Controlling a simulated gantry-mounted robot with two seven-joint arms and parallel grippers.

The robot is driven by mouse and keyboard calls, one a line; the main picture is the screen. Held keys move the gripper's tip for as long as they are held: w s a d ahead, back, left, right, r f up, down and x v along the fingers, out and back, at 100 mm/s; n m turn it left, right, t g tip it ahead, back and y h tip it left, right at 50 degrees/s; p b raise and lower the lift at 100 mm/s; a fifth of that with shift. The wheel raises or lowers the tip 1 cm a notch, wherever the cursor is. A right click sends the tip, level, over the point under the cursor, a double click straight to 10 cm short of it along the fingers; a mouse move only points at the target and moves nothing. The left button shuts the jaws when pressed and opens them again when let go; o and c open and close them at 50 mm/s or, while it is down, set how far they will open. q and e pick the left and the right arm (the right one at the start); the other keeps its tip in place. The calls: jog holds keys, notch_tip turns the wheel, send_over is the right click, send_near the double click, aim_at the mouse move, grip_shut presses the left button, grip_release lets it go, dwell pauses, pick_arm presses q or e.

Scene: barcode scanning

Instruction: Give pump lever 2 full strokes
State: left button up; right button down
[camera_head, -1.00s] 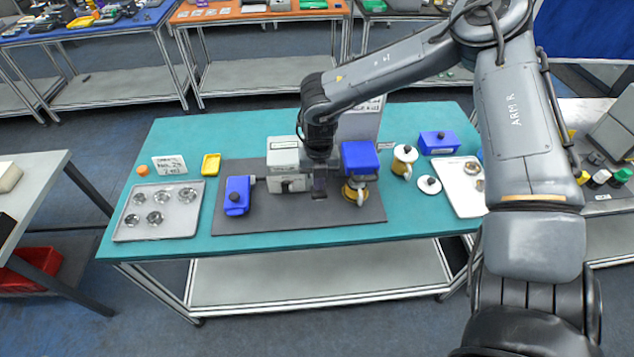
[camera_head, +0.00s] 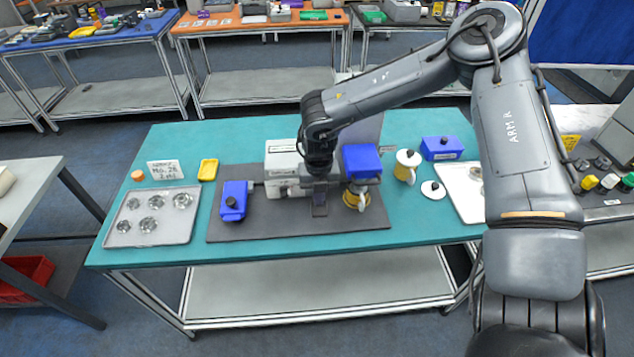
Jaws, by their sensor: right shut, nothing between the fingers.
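A grey-white machine (camera_head: 283,162) stands on the dark mat (camera_head: 260,229), with a blue block (camera_head: 233,201) joined at its left. At its right a blue box-shaped head (camera_head: 361,160) sits above a yellow and white mug (camera_head: 356,200). My right gripper (camera_head: 320,211) points down in front of the machine, between it and the mug. It is shut and empty. I cannot make out a pump lever clearly; my wrist hides part of the machine's right side. I cannot tell whether the gripper touches anything. My left gripper is not in view.
A metal tray (camera_head: 112,237) with several round metal dishes lies at left, near a handwritten card (camera_head: 166,170) and yellow dish (camera_head: 208,170). At right are another mug (camera_head: 406,166), a round white lid (camera_head: 433,190), a blue box (camera_head: 441,148) and a white tray (camera_head: 463,199). The table's front strip is clear.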

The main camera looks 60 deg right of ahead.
notch_tip(320, 180, up, 6)
jog(key=p, duration=0.4)
jog(key=shift+r, duration=0.8)
jog(key=shift+p, duration=0.3)
notch_tip(320, 180, up, 4)
jog(key=shift+p, duration=1.15)
